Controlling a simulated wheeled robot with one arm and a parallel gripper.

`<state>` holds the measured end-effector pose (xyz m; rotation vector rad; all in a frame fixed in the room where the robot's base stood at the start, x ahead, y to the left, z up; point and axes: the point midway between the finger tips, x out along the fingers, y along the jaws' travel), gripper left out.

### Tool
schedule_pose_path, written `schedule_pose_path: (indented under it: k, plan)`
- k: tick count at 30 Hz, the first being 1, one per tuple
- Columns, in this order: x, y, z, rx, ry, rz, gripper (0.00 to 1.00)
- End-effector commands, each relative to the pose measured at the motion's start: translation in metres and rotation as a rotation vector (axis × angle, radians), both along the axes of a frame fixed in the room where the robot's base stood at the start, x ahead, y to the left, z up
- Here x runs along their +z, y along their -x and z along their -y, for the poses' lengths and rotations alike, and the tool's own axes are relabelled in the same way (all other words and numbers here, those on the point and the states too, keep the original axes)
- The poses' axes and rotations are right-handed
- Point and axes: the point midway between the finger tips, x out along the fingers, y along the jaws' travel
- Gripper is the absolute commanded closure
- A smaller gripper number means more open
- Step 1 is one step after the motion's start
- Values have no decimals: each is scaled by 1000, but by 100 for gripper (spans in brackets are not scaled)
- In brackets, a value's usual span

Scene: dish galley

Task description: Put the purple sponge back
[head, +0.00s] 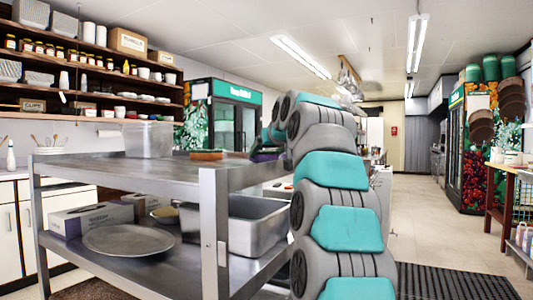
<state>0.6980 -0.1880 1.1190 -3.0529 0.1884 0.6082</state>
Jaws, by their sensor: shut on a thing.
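My gripper (264,146) is at the far end of my arm, just above the right part of the steel rack's top shelf, and is mostly hidden by my arm. It is shut on a purple thing, seemingly the purple sponge (265,156), of which only a small part shows. I cannot tell whether the sponge touches the shelf. An orange-brown sponge (207,154) with a green underside lies on the top shelf to the left of my gripper.
The steel rack (110,169) has a clear plastic bin (149,139) on top. Its lower shelf holds a round tray (130,240), a box (90,220) and a steel basin (258,225). Wall shelves and a drinks fridge (235,115) stand behind.

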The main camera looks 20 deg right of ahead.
Motion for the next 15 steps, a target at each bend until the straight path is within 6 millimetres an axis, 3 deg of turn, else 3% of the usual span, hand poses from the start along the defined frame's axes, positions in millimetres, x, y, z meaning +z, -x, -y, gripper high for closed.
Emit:
schedule_pose_path:
  k: [3,4,9,15]
  plan:
    - [-4,0,0,0,0,-1,79]
    - [-4,0,0,0,0,-1,19]
    - [-3,0,0,0,0,-1,0]
    - [-3,0,0,0,0,-1,0]
